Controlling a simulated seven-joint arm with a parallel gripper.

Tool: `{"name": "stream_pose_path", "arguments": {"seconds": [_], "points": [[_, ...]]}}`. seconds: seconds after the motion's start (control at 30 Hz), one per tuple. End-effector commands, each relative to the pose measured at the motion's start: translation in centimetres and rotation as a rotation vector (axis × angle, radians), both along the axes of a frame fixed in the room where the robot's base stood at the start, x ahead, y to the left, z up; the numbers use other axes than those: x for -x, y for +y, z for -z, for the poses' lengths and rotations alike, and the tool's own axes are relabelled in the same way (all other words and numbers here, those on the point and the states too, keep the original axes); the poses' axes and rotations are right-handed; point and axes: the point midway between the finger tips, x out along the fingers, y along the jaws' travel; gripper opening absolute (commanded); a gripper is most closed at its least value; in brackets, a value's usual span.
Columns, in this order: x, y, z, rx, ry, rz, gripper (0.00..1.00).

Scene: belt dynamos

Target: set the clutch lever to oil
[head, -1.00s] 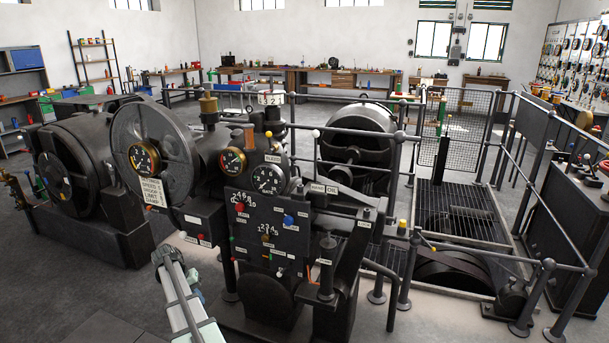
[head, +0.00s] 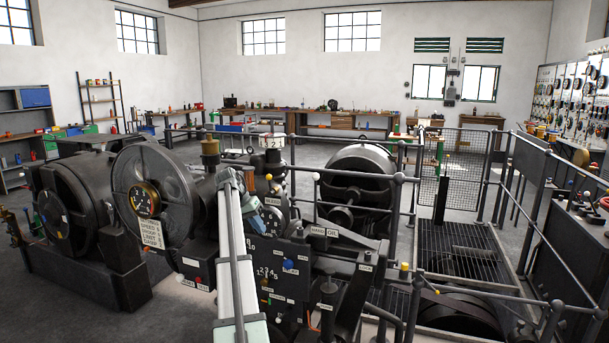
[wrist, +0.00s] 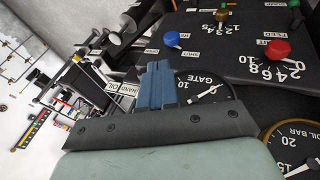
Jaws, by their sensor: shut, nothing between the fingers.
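A white plate reading HAND and OIL (head: 325,232) sits on top of the machine, right of the gauges. A thin upright rod with a pale ball knob (head: 316,177) rises by its HAND end and looks like the clutch lever; its foot is hard to make out. In the wrist view the HAND/OIL plate (wrist: 122,88) lies just left of my fingers. My gripper (wrist: 155,84) has its blue fingers together and empty, in front of the GATE gauge (wrist: 205,90).
The black control panel carries a blue knob (head: 289,264); the wrist view also shows a red knob (wrist: 278,48). A large flywheel housing (head: 165,185) stands left of my arm. Railings and a grated pit (head: 465,245) lie to the right.

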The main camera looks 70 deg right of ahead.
Motion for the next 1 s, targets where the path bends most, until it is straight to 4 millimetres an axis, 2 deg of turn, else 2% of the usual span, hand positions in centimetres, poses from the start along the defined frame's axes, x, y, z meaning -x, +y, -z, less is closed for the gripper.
{"name": "stream_pose_path", "arguments": {"seconds": [0.03,0.2,0.4,0.57,0.6,0.7,1.0], "points": [[1.1,-1.3,-2.3,0.019,-0.006,0.031,0.00],[5.1,-4.0,-8.6,0.072,-0.014,0.127,0.00],[9.5,-6.3,-15.4,0.129,-0.023,0.226,0.00],[11.9,-8.5,-20.8,0.177,-0.022,0.262,0.00],[11.6,-9.2,-21.7,0.187,-0.018,0.245,0.00],[9.8,-10.7,-22.4,0.202,-0.003,0.179,0.00],[3.4,-13.7,-22.0,0.220,0.044,-0.031,0.00]]}}
